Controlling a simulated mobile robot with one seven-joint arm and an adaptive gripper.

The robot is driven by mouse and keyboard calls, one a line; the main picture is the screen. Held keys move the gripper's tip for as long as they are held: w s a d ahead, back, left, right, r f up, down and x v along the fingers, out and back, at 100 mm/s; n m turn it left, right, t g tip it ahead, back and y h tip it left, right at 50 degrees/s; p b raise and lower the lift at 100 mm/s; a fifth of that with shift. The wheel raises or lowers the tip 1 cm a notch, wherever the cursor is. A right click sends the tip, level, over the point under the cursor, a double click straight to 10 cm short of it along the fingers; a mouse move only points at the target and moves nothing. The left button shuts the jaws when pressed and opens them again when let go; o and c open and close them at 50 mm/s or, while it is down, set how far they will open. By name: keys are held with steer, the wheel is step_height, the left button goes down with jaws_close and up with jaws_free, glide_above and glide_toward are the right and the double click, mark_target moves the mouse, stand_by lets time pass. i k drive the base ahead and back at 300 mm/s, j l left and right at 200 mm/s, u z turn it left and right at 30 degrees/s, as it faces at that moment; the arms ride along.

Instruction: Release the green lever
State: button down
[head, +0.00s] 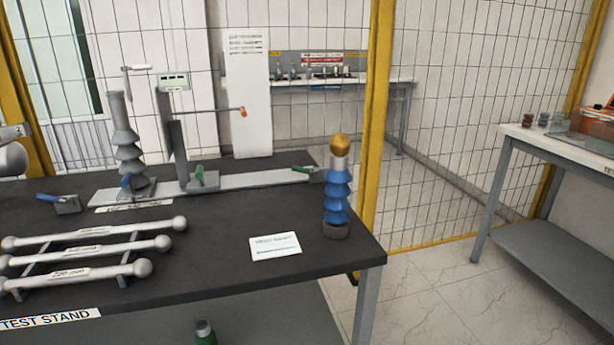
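A green lever (199,176) stands tilted upward at the foot of a grey upright post (179,150) on the test stand's long light rail (250,181). A second green lever (302,169) lies nearly flat at the rail's right end, beside a small dark block. I cannot tell from this view whether either lever is locked. My gripper is not in view; a grey rounded piece of my arm shows at the left edge, apart from both levers.
A blue bushing with a gold top (337,190) stands at the table's right. White rods (90,250) lie front left. An orange-tipped bar (215,111) juts from the post. Yellow-framed mesh stands behind.

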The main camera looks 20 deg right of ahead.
mark_target(316, 173)
steer(key=i+l, duration=0.1)
steer(key=l, duration=1.05)
steer(key=i+l, duration=0.1)
steer(key=l, duration=1.05)
steer(key=i+l, duration=0.1)
steer(key=l, duration=1.05)
steer(key=i+j, duration=0.35)
steer(key=j, duration=0.15)
steer(key=i+j, duration=0.4)
steer(key=j, duration=0.15)
steer(key=k+u, duration=0.05)
